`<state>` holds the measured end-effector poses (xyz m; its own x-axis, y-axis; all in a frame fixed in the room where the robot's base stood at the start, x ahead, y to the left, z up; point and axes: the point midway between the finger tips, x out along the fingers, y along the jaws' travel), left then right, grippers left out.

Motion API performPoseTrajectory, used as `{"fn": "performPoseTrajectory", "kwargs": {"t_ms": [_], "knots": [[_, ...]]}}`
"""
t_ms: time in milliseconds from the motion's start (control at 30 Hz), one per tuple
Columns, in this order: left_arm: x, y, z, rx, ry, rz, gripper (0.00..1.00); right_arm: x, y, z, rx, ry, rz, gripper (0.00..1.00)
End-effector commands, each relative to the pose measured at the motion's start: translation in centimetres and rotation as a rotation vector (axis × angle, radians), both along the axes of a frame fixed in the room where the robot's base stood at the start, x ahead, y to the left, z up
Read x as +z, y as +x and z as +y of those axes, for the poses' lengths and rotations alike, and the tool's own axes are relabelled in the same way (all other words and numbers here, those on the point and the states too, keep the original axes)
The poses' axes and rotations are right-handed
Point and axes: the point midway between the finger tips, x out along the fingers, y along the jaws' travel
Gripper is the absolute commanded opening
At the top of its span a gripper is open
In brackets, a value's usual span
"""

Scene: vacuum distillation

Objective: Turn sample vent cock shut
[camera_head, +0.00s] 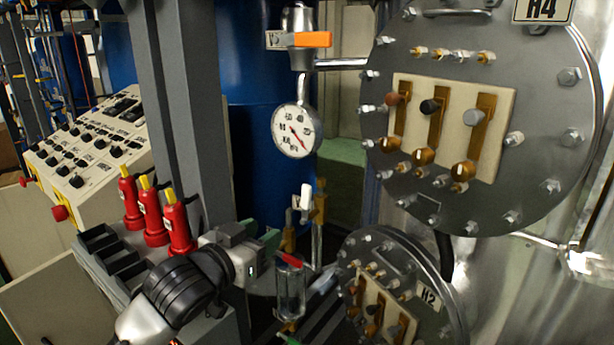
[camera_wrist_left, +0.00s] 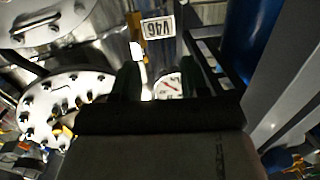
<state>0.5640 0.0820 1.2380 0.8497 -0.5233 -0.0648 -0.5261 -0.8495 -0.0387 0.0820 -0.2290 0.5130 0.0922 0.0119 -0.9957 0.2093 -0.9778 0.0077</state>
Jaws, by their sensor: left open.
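A small cock with a red handle (camera_head: 288,259) sits at the top of a clear glass sample vessel (camera_head: 291,290) in the head view. A second cock with a white handle (camera_head: 306,196) stands upright on the pipework just above it. No readable tag in the head view tells which one is the sample vent cock. My left gripper (camera_head: 272,243) is open, just left of the red handle and below the white one. I cannot tell whether it touches anything. In the left wrist view, the open fingers (camera_wrist_left: 160,78) show ahead, with a white dial (camera_wrist_left: 170,86) between them in the picture.
A V46 tag (camera_wrist_left: 158,28) shows in the wrist view. The H4 flange (camera_head: 480,110) and the lower H2 flange (camera_head: 395,290) stand at right. A dial gauge (camera_head: 297,130) hangs above, below an orange-handled valve (camera_head: 312,39).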

Motion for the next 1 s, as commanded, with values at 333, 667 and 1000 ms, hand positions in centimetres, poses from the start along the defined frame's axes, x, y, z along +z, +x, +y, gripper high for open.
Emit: {"fn": "performPoseTrajectory", "kwargs": {"t_ms": [333, 667, 1000], "knots": [[5.9, -2.6, -2.5, -0.080, 0.002, -0.078, 0.45, 1.5, 0.0, -0.4, 0.003, -0.005, 0.000, 0.45], [6.0, 2.4, -6.1, -0.079, 0.004, -0.078, 0.45, 3.7, 0.0, -0.6, 0.004, -0.008, 0.000, 0.45], [5.7, 4.9, -7.9, -0.080, 0.004, -0.080, 0.45, 4.5, -0.1, -0.9, 0.005, -0.011, 0.001, 0.45]]}}
